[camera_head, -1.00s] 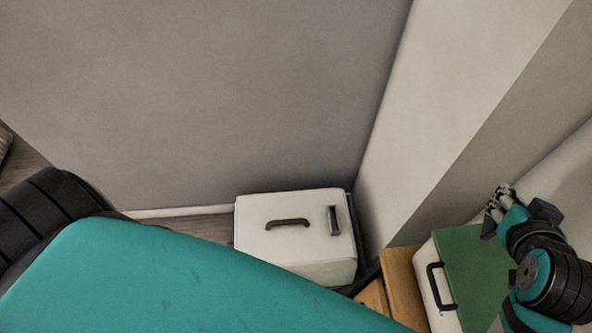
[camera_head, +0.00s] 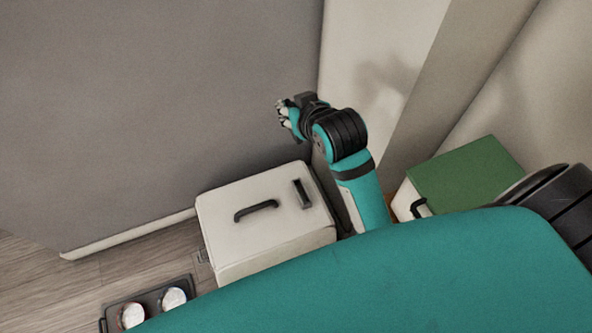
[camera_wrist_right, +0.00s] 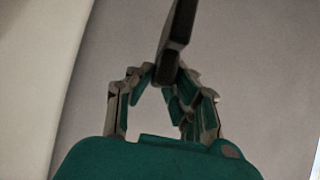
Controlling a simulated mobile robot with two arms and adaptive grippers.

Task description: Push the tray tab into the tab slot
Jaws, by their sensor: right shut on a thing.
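My right gripper (camera_head: 284,114) is in the air above and behind the white box in the head view. In the right wrist view the gripper (camera_wrist_right: 165,78) is closed around the lower end of a dark flat bar (camera_wrist_right: 177,40); whether this is the tray tab I cannot tell. The bar cannot be made out in the head view. The white box (camera_head: 235,220) has a dark upright rectangular slot piece (camera_head: 303,193), perhaps the tab slot, on its top right. A dark tray (camera_head: 150,302) with two white round things lies at lower left, partly hidden. My left gripper is out of view.
A black handle (camera_head: 256,210) stands up on the white box's top. A green-topped white box (camera_head: 465,172) is at the right. A grey wall (camera_head: 150,110) rises behind, and a pale wall or pillar (camera_head: 375,60) is beside it. My teal body part covers the front.

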